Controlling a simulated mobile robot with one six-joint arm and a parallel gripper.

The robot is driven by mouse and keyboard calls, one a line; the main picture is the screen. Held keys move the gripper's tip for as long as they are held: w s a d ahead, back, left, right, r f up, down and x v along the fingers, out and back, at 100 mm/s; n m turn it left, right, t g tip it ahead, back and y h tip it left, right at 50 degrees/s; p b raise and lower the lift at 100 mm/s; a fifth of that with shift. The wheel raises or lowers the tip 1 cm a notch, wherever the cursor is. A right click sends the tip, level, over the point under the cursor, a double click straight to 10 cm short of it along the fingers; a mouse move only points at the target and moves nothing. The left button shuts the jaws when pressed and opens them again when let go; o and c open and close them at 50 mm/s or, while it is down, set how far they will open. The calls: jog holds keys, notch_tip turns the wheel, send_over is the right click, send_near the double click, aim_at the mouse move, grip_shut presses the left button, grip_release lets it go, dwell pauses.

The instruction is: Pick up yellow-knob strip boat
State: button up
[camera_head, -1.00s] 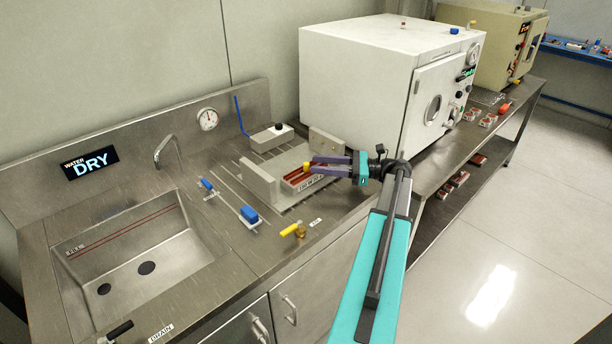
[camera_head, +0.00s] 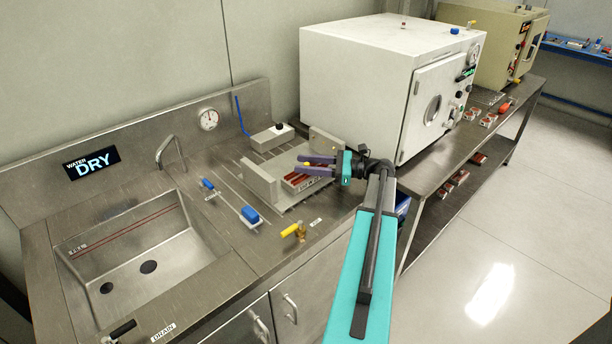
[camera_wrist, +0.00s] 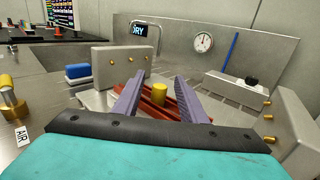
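The yellow-knob strip boat (camera_head: 297,181) is a low carrier with red strips and a labelled front. It sits in a fixture between two upright grey end blocks (camera_head: 262,186). Its yellow knob (camera_wrist: 159,92) stands upright near the middle of the wrist view. My gripper (camera_head: 299,163) is open, with its two purple fingers reaching left over the boat. In the wrist view the fingers (camera_wrist: 160,76) lie on either side of the knob, with gaps to it. The fingers hide part of the boat.
The white oven (camera_head: 358,80) stands close behind my gripper on the right. A yellow-handled valve (camera_head: 290,230) is at the counter's front edge. A grey box with a black knob (camera_head: 272,137) is behind the fixture. The sink (camera_head: 140,245) is left.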

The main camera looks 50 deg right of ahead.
grip_shut()
jog(key=shift+r, duration=0.1)
dwell(0.5)
jog(key=shift+r+b, duration=0.3)
jog(key=shift+r, duration=0.85)
jog(key=s+r+b, duration=0.2)
jog(key=s, duration=1.4)
jog(key=shift+d+r, duration=0.25)
jog(key=shift+r, duration=0.05)
